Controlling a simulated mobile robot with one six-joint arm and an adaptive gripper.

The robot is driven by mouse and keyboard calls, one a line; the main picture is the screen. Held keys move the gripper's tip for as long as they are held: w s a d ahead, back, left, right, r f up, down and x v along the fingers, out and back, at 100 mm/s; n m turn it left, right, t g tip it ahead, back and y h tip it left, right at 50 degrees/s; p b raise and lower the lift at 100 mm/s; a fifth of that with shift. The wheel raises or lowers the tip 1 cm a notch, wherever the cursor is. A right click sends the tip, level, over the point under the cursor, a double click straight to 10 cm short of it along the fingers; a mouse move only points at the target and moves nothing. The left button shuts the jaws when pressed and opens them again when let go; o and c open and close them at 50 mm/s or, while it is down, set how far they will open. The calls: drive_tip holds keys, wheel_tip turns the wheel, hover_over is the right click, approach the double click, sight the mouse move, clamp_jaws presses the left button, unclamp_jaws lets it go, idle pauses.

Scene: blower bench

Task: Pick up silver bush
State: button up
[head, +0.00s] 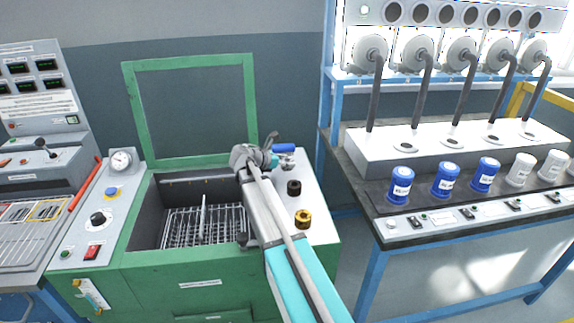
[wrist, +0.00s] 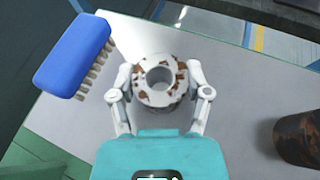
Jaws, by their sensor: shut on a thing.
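The silver bush (wrist: 144,97) is a short pale ring with brown rust-like patches and a round hole. In the wrist view it sits between the two fingers of my gripper (wrist: 160,88), which are shut on it from both sides. In the head view my gripper (head: 272,160) is over the white top at the right of the green machine. A small part of the silver bush (head: 287,161) seems to show just right of the gripper there; the rest is hidden. I cannot tell whether the bush touches the surface.
A blue brush (wrist: 72,55) lies close left of the bush in the wrist view. A dark bush (head: 294,187) and a brass-coloured bush (head: 303,218) stand nearer on the same top. The open machine basin (head: 172,205) is to the left.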

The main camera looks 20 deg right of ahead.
drive_tip(key=c, duration=0.5)
drive_tip(key=shift+r, duration=0.1)
drive_tip(key=shift+r+p, duration=0.85)
drive_tip(key=shift+p, duration=0.15)
drive_tip(key=s+a+r+p, duration=0.9)
drive_tip(key=s+r+p, duration=0.1)
drive_tip(key=r+p, duration=0.1)
drive_tip(key=shift+s+a, duration=0.2)
drive_tip(key=shift+a, duration=0.05)
drive_tip(key=shift+r, duration=0.15)
